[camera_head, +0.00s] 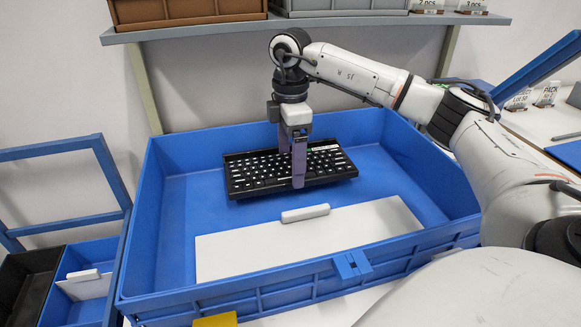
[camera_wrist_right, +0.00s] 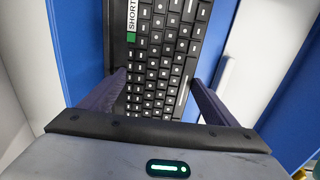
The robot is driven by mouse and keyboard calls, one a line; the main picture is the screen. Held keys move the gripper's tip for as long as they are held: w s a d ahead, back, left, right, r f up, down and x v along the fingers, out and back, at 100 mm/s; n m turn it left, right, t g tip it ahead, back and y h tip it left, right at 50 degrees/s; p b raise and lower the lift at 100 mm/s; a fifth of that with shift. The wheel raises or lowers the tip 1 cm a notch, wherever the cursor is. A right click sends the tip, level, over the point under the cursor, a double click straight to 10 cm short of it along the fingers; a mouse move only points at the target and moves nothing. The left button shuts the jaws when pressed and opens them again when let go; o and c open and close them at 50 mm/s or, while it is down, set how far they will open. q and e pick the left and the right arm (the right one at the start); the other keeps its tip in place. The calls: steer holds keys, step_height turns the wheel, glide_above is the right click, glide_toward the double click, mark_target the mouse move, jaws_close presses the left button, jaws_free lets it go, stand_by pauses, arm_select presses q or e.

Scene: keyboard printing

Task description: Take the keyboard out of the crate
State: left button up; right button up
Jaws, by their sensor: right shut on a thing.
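A black keyboard (camera_head: 256,175) with white key legends is inside the blue crate (camera_head: 177,153), toward its back. My right gripper (camera_head: 299,178) comes down over the keyboard from above and is shut across its narrow width, one finger at each long edge. In the right wrist view the keyboard (camera_wrist_right: 165,58) runs between the two purple fingers, with a white "SHORT" label and a green square at its edge. Whether the keyboard touches the crate floor cannot be told. My left gripper is not in view.
A white lid-like panel (camera_head: 240,250) with a handle (camera_head: 305,213) lies in the crate's front part. Crate walls surround the keyboard. A shelf (camera_head: 200,32) with brown and grey bins crosses behind, above the crate. Smaller bins (camera_head: 28,275) stand at left.

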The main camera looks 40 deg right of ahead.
mark_target(290, 165)
step_height(290, 165, up, 15)
steer(key=p, duration=0.3)
steer(key=shift+r, duration=0.15)
